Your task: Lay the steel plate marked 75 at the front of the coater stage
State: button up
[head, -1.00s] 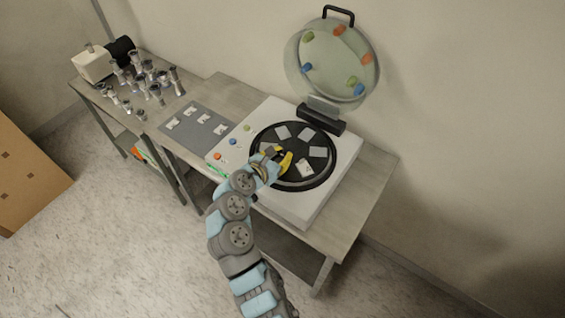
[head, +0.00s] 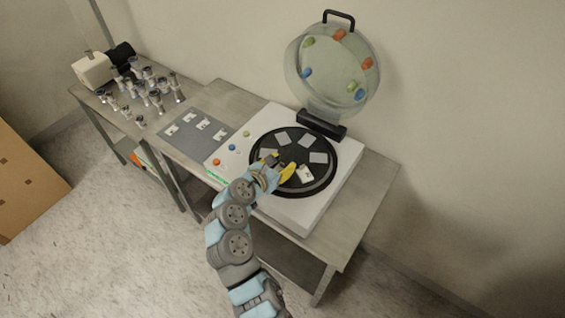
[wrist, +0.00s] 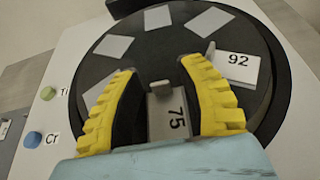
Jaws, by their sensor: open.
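The coater stage is a black round disc (head: 290,186) on a white machine. My gripper (head: 279,164) is over its front-left part. In the wrist view its two yellow fingers (wrist: 165,102) are open, one on each side of the steel plate marked 75 (wrist: 172,120). The plate has a small grey tab at its far end and appears to lie on the disc. Gaps show between it and both fingers. My wrist hides its near end. A plate marked 92 (wrist: 238,66) lies to the right on the disc; it also shows in the head view (head: 305,173).
Several unmarked grey rectangles (head: 318,158) are spread around the disc. The clear round lid (head: 335,85) stands open behind. A grey mat (head: 185,140) with several numbered plates (head: 203,123) lies left. Coloured buttons (head: 216,162) line the machine's left side.

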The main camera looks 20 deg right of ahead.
jog(key=shift+s+a+r, duration=0.1)
jog(key=shift+a+r, duration=0.15)
jog(key=shift+r, duration=0.05)
jog(key=p+v, duration=0.1)
jog(key=v, duration=0.9)
jog(key=shift+p, duration=0.3)
jog(key=shift+s+a+r, duration=0.15)
jog(key=shift+s+a, duration=0.35)
